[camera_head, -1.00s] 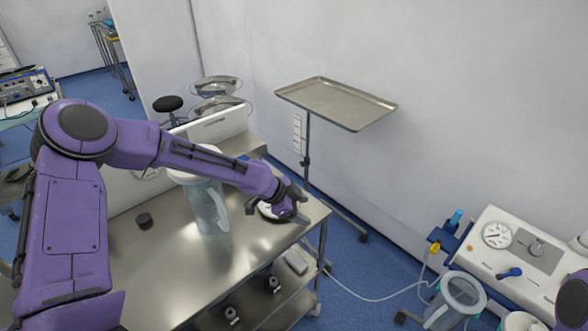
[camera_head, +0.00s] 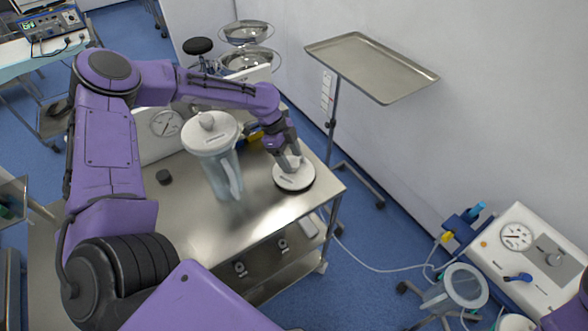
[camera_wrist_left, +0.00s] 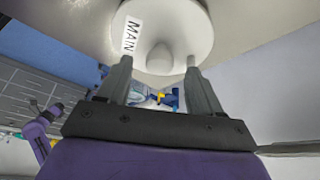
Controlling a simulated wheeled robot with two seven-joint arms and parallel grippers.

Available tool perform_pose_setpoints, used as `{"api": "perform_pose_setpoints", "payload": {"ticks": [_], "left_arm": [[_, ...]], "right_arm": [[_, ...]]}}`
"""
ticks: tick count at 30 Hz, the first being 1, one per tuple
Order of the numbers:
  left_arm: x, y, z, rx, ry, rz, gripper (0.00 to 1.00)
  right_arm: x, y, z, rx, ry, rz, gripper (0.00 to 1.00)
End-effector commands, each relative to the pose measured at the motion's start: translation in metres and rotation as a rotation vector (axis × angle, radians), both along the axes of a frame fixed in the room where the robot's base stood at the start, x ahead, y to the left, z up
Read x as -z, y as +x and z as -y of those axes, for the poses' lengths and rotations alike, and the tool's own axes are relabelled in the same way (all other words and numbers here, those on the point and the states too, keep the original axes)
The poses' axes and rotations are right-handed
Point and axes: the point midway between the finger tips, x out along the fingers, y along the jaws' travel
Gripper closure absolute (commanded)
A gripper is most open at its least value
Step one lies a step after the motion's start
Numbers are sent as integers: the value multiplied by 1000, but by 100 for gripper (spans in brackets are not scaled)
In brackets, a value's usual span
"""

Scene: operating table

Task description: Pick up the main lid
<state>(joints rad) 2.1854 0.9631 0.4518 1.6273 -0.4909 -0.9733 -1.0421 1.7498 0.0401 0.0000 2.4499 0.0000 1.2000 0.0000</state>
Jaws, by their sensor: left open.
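The main lid (camera_head: 295,181) is a white disc with a dark rim and a raised knob, lying on the steel table near its right edge. In the left wrist view the main lid (camera_wrist_left: 185,30) carries the label "MAIN". My left gripper (camera_head: 288,155) is right above the lid in the head view. In the left wrist view the left gripper (camera_wrist_left: 158,63) is open, with one finger on each side of the knob (camera_wrist_left: 160,58). I cannot tell whether the fingers touch it. My right gripper is out of view.
A clear jug (camera_head: 226,172) with another white lid (camera_head: 210,133) stands left of the main lid on the steel table (camera_head: 190,245). A small black cap (camera_head: 164,177) lies farther left. A tray on a stand (camera_head: 370,65) is behind, and a white machine (camera_head: 525,255) stands at right.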

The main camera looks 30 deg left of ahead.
Motion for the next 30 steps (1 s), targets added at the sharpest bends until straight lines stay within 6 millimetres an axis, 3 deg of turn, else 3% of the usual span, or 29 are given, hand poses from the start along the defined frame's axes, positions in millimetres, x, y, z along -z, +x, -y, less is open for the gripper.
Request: {"api": "perform_pose_setpoints", "payload": {"ticks": [5, 12, 18, 26, 30], "left_arm": [[21, 1, 6, -3, 2, -1, 35], [23, 1, 7, -5, 2, 3, 38], [23, 1, 7, -4, 1, 2, 98], [22, 1, 7, -4, 1, 4, 98], [11, 2, 7, -4, 0, 6, 98]], "right_arm": [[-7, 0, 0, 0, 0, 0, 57], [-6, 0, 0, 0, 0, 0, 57], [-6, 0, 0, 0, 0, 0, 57], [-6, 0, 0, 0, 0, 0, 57], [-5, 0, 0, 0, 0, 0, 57]]}}
